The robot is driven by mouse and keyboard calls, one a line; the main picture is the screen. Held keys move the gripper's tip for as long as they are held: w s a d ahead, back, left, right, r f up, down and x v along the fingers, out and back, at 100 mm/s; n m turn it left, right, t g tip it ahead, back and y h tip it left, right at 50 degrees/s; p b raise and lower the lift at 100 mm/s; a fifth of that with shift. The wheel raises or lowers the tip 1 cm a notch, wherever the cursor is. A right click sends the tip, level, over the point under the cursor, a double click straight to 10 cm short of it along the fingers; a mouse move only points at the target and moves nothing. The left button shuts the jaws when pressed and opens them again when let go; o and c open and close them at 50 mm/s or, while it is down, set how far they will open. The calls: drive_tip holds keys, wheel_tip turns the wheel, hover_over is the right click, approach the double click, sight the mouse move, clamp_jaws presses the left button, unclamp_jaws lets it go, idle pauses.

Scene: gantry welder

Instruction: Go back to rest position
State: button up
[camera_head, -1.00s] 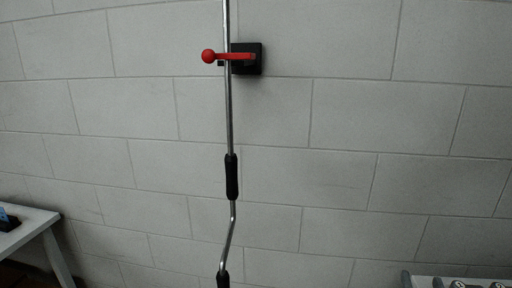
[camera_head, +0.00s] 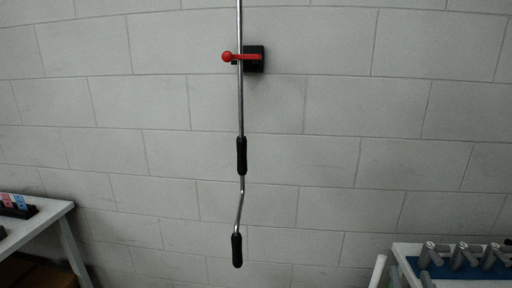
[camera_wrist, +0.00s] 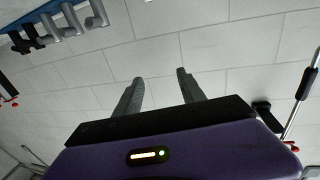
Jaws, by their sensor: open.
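My gripper (camera_wrist: 157,95) shows in the wrist view with its two grey fingers apart and nothing between them. My gripper is not in the head view. A metal crank rod (camera_head: 241,100) with black grips hangs in front of the wall in the head view. A red lever (camera_head: 242,57) on a black wall mount sits beside its upper part. The rod also shows at the right of the wrist view (camera_wrist: 296,103), apart from my gripper.
A white table (camera_head: 58,212) with small pink and blue items in a black holder stands at the left. Another table (camera_head: 405,250) at the right bears several grey pipe-like parts on a blue surface. The wall between is bare apart from the rod and lever mount.

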drive_tip(key=s+a+f+n+t+y+b, duration=0.2)
drive_tip(key=s+a+f+n+t+y, duration=0.15)
drive_tip(key=s+a, duration=0.6)
drive_tip(key=s+a+f+g+y+b, duration=0.1)
drive_tip(key=s+f, duration=0.4)
drive_tip(key=s, duration=0.7)
drive_tip(key=s+a+f+g+y+b, duration=0.2)
drive_tip(key=s+f, duration=0.4)
drive_tip(key=s, duration=0.6)
drive_tip(key=a+n+g+b, duration=0.1)
drive_tip(key=a+g, duration=0.1)
drive_tip(key=shift+s+a+f, duration=0.25)
drive_tip(key=shift+s+a, duration=0.1)
